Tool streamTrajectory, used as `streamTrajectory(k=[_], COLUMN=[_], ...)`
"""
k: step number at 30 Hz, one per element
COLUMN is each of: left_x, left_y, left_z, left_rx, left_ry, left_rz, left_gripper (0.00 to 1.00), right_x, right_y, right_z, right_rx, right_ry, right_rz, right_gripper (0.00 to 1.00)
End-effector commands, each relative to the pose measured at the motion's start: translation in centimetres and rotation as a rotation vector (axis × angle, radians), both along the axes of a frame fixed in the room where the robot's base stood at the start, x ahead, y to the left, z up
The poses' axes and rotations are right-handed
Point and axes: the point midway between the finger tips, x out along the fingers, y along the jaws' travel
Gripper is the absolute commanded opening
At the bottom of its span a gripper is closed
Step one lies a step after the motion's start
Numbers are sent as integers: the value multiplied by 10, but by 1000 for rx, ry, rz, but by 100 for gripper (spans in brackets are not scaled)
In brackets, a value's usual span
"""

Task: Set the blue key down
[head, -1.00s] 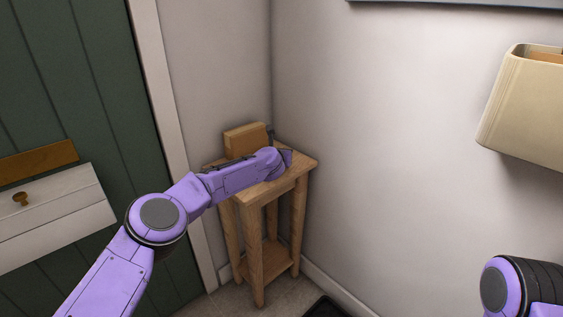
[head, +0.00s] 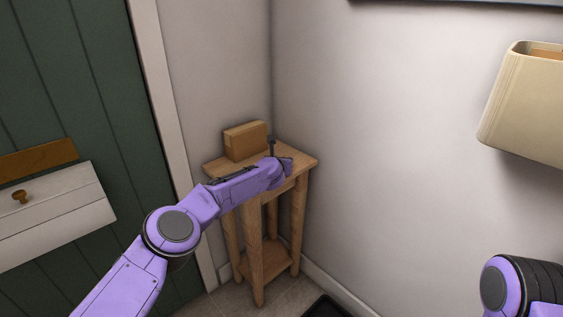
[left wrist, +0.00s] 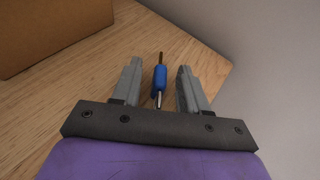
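The blue key (left wrist: 160,78) shows in the left wrist view, with a blue middle and metal at both ends. It lies between the two fingers of my left gripper (left wrist: 160,85), with a visible gap on each side. The gripper is open, over the wooden top of a small stand (left wrist: 205,62). I cannot tell whether the key touches the wood. In the head view my left gripper (head: 281,160) is at the front right of the stand's top (head: 305,163), and the key cannot be made out. My right gripper is out of view.
A brown box (head: 246,142) stands at the back of the top, left of my gripper. The stand is in a corner beside a green door (head: 95,85). A beige wall-mounted holder (head: 525,105) hangs at the right. A dark mat (head: 325,307) lies on the floor.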

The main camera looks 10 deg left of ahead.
Motion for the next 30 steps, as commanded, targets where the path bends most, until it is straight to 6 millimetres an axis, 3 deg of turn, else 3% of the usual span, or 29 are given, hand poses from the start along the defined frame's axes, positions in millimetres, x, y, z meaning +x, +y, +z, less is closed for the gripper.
streamTrajectory(k=[5, 11, 24, 30], left_x=[0, -16, -87, -109], left_y=[0, -1, -2, -3], left_z=[6, 12, 36, 44], left_rx=[1, 6, -2, -1], left_ry=[0, 2, -2, -1], left_rz=[0, -3, 0, 0], left_gripper=[44, 44, 44, 44], right_x=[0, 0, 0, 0], right_y=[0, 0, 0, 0], right_z=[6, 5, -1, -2], right_rx=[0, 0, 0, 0], right_ry=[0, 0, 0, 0], right_rz=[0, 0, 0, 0], right_gripper=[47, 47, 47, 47])
